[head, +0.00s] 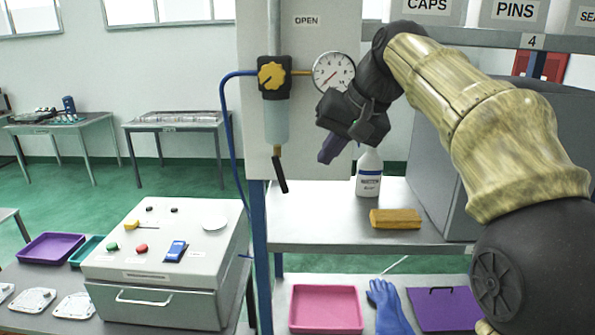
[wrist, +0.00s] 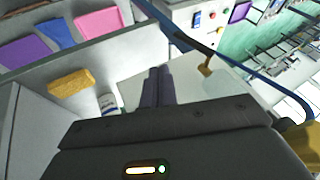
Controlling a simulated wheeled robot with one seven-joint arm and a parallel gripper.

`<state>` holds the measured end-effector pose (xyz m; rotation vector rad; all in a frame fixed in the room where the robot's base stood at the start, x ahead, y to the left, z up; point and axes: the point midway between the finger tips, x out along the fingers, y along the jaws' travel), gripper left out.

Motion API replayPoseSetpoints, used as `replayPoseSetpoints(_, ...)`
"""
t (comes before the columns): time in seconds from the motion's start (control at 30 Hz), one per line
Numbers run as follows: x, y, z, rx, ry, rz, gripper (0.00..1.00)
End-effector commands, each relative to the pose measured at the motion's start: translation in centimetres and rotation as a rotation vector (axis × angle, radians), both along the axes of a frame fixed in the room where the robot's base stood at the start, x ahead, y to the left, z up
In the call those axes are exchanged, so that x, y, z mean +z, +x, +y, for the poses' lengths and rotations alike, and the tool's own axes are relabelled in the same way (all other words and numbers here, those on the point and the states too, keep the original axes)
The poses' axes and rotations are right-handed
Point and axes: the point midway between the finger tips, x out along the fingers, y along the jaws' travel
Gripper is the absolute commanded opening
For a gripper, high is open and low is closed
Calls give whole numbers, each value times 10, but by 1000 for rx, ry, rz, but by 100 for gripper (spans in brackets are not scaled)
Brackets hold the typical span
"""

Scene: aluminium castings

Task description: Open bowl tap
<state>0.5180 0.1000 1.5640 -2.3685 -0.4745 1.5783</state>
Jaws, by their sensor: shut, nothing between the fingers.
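The bowl tap is a small brass stem (head: 277,151) under the pale translucent bowl (head: 277,122) of the regulator. Its black lever (head: 281,176) hangs down, tilted slightly right at its lower end. In the wrist view the brass tap (wrist: 206,67) and dark lever (wrist: 192,45) show to the right of my fingers. My gripper (head: 330,152) is to the right of the tap, apart from it, with its purple-grey fingers pointing down and left. The fingers (wrist: 158,84) are shut together with nothing between them.
A yellow knob (head: 271,76) and a gauge (head: 334,72) sit above on the panel (head: 306,40), which reads OPEN. A blue hose (head: 226,130) loops left of the bowl. A white bottle (head: 369,173) and a yellow sponge (head: 395,218) stand on the shelf below.

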Motion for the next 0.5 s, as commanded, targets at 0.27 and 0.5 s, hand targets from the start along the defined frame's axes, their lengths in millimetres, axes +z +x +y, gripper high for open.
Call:
replayPoseSetpoints(0.27,-39,16,22,3,0,3,0)
replayPoseSetpoints(0.5,-45,17,54,3,1,1,0)
